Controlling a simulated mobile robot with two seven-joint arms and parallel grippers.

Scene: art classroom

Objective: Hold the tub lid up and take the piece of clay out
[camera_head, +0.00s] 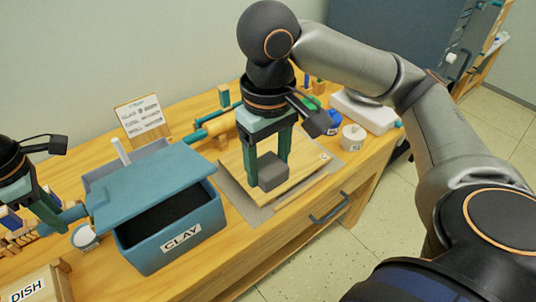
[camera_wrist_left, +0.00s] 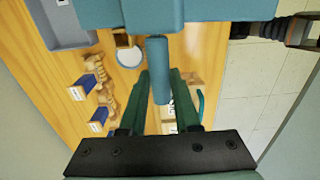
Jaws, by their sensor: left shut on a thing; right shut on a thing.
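The blue tub (camera_head: 148,257) labelled CLAY stands on the wooden table. Its blue lid (camera_head: 150,185) is raised and tilted, showing a dark opening at the front. The lid also shows in the left wrist view (camera_wrist_left: 200,12). My left gripper (camera_head: 56,220) is shut on the lid's round handle (camera_wrist_left: 158,68), at the lid's left side. My right gripper (camera_head: 267,165) is shut on a dark grey block of clay (camera_head: 272,174). The block is outside the tub, to its right, and appears above a wooden board (camera_head: 232,160). The tub's inner floor is hidden.
A grey tray (camera_head: 98,174) sits behind the tub. A sign (camera_head: 143,116) stands at the back. A box labelled DISH (camera_head: 40,288) is at the front left. White containers (camera_head: 353,137) and paint pots stand to the right of the board. A drawer handle (camera_head: 328,208) is on the table front.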

